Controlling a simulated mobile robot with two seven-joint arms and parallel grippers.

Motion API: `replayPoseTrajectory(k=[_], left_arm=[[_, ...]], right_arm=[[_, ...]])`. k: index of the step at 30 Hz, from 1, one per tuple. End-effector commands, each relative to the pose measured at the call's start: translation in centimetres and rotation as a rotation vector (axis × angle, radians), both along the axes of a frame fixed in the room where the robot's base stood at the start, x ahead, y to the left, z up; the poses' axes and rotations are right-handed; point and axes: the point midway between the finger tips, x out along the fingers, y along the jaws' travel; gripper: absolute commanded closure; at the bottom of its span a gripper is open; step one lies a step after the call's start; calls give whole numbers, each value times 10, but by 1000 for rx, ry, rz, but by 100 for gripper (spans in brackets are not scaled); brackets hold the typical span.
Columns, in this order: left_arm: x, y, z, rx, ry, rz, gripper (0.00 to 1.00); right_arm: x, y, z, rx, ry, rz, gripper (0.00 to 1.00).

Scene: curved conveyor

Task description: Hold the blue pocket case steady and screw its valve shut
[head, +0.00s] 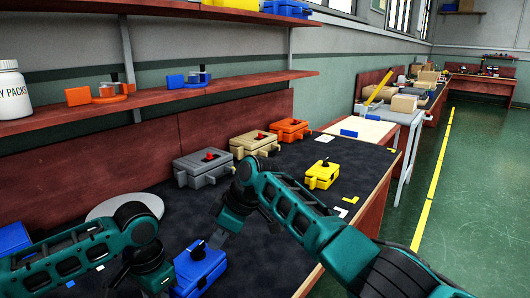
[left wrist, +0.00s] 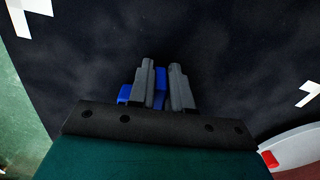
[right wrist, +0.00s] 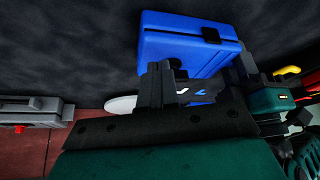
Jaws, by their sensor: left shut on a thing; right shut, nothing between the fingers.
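The blue pocket case (head: 203,272) stands on the dark table mat at the near edge of the head view, with a dark valve knob (head: 198,248) on top. My left gripper (head: 170,280) is at its left side. In the left wrist view its fingers (left wrist: 165,85) are closed on a blue part (left wrist: 159,88) of the case. My right gripper (head: 218,240) is shut and empty, just above and to the right of the case. The right wrist view shows its fingers (right wrist: 158,88) in front of the blue case (right wrist: 185,45); whether they touch it is unclear.
Grey (head: 206,169), beige (head: 255,143) and orange (head: 290,130) cases line the back of the mat. A yellow case (head: 322,175) stands to the right. A grey round plate (head: 125,205) lies behind my left arm. A blue box (head: 14,238) is at far left.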

Motion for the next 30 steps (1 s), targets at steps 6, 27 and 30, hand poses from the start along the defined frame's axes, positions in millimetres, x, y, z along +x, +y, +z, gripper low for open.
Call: replayPoseTrajectory(k=[6,27,30], left_arm=[[0,0,0,0,0,0,100],[0,0,0,-1,-1,0,78],[0,0,0,-1,-1,0,68]], right_arm=[[1,0,28,0,-5,0,100],[0,0,56,0,-2,0,100],[0,0,56,0,-2,0,100]])
